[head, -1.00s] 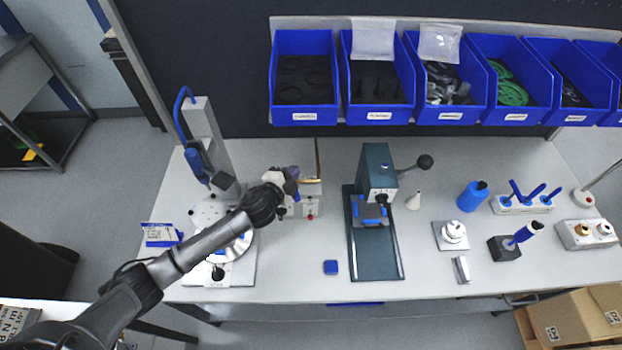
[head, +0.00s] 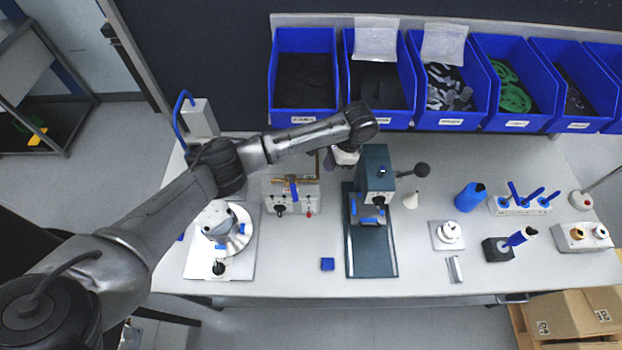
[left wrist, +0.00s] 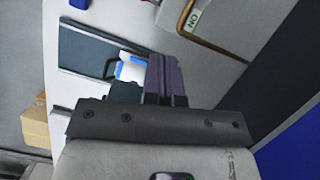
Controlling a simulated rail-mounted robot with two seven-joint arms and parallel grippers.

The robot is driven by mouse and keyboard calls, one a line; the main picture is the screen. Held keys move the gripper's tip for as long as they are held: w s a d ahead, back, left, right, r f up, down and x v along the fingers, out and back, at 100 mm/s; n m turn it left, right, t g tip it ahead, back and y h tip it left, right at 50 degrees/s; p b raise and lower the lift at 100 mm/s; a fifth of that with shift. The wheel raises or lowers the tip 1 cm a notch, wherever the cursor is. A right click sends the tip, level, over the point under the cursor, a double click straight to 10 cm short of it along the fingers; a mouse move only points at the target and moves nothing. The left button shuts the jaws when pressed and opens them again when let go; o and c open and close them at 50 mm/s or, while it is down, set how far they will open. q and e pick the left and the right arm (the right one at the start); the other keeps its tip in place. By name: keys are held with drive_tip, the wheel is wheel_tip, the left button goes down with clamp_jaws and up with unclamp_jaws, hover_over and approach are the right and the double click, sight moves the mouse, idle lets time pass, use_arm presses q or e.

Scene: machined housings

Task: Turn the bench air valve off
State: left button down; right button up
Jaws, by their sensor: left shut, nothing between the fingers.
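The bench air valve's blue lever (head: 293,188) sits on a brass pipe on top of a light grey box. In the head view the lever points toward the bench front, across the pipe. My left gripper (head: 330,161) is right of the lever, behind and left of the green press, and apart from the lever. In the left wrist view its dark purple fingers (left wrist: 163,78) are together with nothing between them. That view shows the bent brass pipe (left wrist: 205,45) and part of a label; the lever is not clear there. My right gripper is not in view.
The green press (head: 375,172) with its side handle stands just right of my left gripper. Blue bins (head: 305,118) hang behind. A round fixture (head: 228,228) is at the left under my arm.

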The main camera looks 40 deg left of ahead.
sight(293, 187)
use_arm(q)
drive_tip(key=s+a+f+p, duration=0.2)
drive_tip(key=s+a+f, duration=0.2)
drive_tip(key=s+f, duration=0.2)
drive_tip(key=shift+p+x, duration=0.35)
drive_tip(key=shift+x, duration=1.05)
drive_tip(key=shift+w, duration=0.15)
